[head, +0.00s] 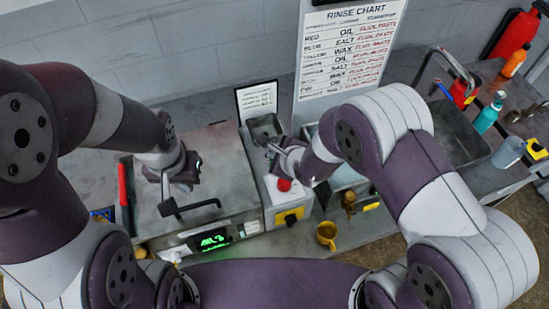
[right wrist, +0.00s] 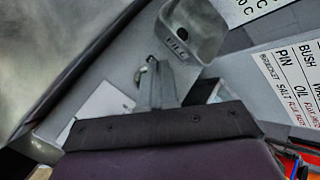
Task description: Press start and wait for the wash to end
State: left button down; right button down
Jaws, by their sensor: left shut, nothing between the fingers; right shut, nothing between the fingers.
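The wash machine (head: 225,150) has a grey metal lid with a black bar handle (head: 200,206) near its front. Its front panel carries a lit green display (head: 212,240), whose text is too small to read. I cannot make out which control is start. My left gripper (head: 168,190) is shut and empty over the left part of the lid, close to the handle; whether it touches is unclear. My right gripper (head: 274,148) is shut and empty above the unit on the machine's right.
A red knob (head: 284,185) and a yellow panel (head: 290,216) are on the right-hand unit. A rinse chart (head: 350,48) hangs behind. A sink (head: 447,138) and bottles (head: 489,114) are at the right.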

jog(key=shift+f, duration=0.1)
dwell(0.7)
jog(key=shift+f, duration=0.35)
jog(key=shift+f+b, duration=0.4)
jog(key=shift+b, duration=0.15)
dwell(0.4)
jog(key=shift+r, duration=0.15)
jog(key=shift+r+p, duration=0.65)
jog(key=shift+p, duration=0.1)
notch_tip(320, 180, up, 5)
jog(key=p, duration=0.4)
jog(key=shift+r+p, duration=0.1)
jog(key=shift+p, duration=0.25)
